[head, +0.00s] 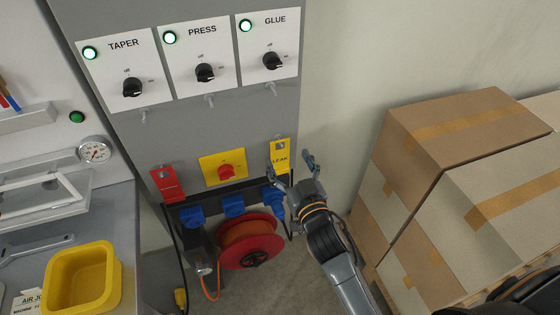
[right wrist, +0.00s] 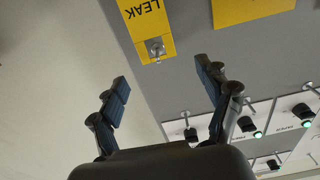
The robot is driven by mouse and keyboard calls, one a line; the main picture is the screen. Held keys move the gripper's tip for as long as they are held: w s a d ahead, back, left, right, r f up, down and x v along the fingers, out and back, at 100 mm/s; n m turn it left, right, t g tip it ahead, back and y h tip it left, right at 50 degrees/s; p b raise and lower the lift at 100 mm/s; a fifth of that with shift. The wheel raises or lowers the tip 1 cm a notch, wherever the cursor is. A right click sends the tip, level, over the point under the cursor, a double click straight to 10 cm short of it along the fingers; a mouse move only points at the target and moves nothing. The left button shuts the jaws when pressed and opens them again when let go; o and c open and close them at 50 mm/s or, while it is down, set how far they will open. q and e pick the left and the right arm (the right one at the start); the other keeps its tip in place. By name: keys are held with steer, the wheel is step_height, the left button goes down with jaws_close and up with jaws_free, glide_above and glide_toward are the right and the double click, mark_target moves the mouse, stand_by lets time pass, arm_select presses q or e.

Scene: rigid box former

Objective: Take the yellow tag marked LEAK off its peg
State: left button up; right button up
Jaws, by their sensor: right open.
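The yellow tag marked LEAK (head: 280,158) hangs on the right edge of the grey panel, below the GLUE switch plate. In the right wrist view the tag (right wrist: 147,25) appears upside down, with the metal peg (right wrist: 155,48) through its hole end. My right gripper (head: 292,176) is open and empty just in front of the tag's lower right. In the right wrist view its fingers (right wrist: 162,74) are spread, with the peg end of the tag beyond the gap between them. I see no contact with the tag. My left gripper is not in view.
A red tag (head: 168,185) hangs left of a yellow plate with a red knob (head: 224,168). Blue sockets (head: 233,206) and a red cable reel (head: 249,240) are below. Empty pegs sit under the switch plates. Cardboard boxes (head: 455,120) stand right; a yellow bin (head: 82,278) sits lower left.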

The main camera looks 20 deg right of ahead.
mark_target(282, 147)
steer(key=shift+w+f+p, duration=0.15)
steer(key=shift+w+p, duration=0.45)
steer(key=shift+w, duration=2.45)
steer(key=shift+s, duration=0.1)
steer(key=c, duration=1)
